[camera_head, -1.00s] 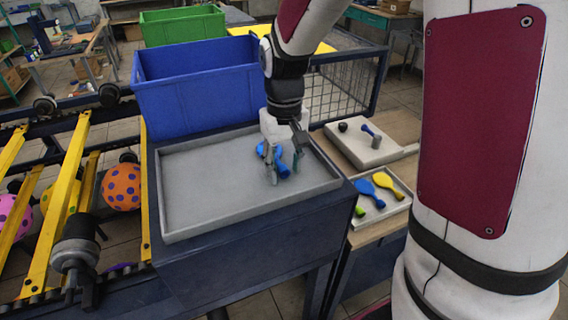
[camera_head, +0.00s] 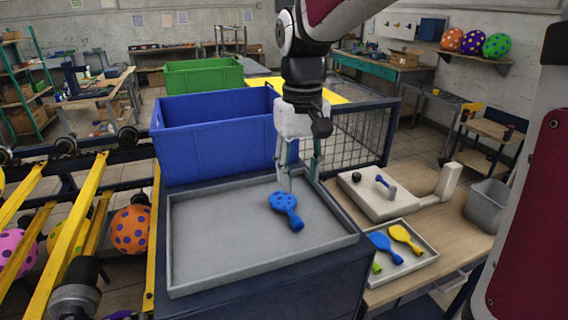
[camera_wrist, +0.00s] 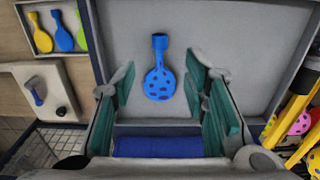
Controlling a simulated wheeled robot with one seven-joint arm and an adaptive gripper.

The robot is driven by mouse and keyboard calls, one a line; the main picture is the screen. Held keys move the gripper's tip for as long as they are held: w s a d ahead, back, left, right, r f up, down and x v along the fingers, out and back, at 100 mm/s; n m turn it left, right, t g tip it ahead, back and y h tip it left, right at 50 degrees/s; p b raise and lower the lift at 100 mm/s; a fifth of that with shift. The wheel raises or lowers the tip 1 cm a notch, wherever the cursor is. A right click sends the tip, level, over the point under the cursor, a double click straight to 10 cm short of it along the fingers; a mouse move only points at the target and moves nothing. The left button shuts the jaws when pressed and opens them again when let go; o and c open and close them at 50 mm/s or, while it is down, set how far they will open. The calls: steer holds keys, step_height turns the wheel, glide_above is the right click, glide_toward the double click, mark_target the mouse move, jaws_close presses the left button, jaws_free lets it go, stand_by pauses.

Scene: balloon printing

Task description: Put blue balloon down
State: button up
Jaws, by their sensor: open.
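The blue balloon (camera_head: 285,207), flat with dark dots, lies on the grey tray (camera_head: 208,268) on the dark blue stand. My gripper (camera_head: 303,180) is open and empty just behind and above the balloon. In the wrist view the balloon (camera_wrist: 160,78) lies beyond the two open green-padded fingers (camera_wrist: 160,115), roughly between their lines and clear of both. Its neck points away from my gripper.
A blue bin (camera_head: 215,135) stands behind the tray, with a green bin (camera_head: 203,76) farther back. On the right, a small tray (camera_head: 412,262) holds flat balloons beside a pale block (camera_head: 375,207). A yellow-railed conveyor (camera_head: 80,225) with round balloons runs left.

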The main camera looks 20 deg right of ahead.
steer(key=s+r+t, duration=0.1)
steer(key=s+t, duration=0.1)
steer(key=s, duration=0.6)
steer(key=s+a+r+t, duration=0.1)
steer(key=s+t, duration=0.2)
steer(key=s, duration=0.5)
steer(key=shift+s+r+t, duration=0.2)
steer(key=shift+r+t, duration=0.1)
steer(key=shift+r, duration=0.1)
